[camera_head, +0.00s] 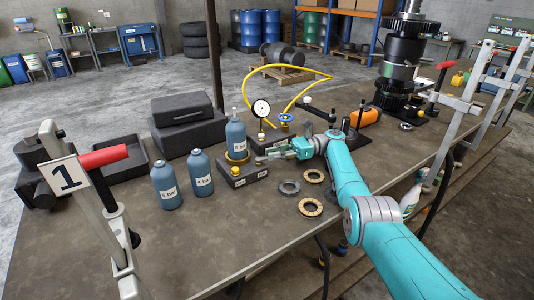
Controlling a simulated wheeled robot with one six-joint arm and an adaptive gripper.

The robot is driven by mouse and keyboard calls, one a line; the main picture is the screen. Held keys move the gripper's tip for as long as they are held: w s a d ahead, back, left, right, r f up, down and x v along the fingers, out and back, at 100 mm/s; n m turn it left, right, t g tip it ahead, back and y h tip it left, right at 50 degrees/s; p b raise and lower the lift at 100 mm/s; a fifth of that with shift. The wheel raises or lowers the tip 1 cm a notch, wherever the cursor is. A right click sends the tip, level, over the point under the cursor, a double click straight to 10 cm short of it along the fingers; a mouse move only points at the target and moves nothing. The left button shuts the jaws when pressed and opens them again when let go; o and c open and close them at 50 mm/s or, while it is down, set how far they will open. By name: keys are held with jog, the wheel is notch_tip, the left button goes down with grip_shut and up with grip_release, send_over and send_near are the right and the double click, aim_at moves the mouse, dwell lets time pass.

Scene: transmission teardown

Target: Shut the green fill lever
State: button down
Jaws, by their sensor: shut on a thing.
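My gripper (273,154) is at the middle of the workbench, in front of the valve block (262,141) with the gauge. Its fingers point left, close to the bottle station. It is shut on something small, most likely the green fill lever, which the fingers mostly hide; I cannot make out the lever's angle. A blue-grey bottle (236,136) stands upright in a yellow ring on the dark station base (243,178), left of my fingers. A yellow knob (235,171) sits on the front of that base.
A round gauge (261,108), a blue handwheel (286,117) and a yellow hose (252,84) stand behind my gripper. Two bottles, 5 bar (166,187) and 4 bar (200,174), stand left. Rings (310,207) lie in front. Black cases (183,108) are behind left.

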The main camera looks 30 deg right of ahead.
jog(key=shift+f, duration=0.2)
jog(key=c, duration=1.1)
grip_release()
jog(key=shift+r, duration=0.1)
jog(key=shift+r, duration=0.1)
notch_tip(320, 180, up, 10)
jog(key=shift+f, duration=0.1)
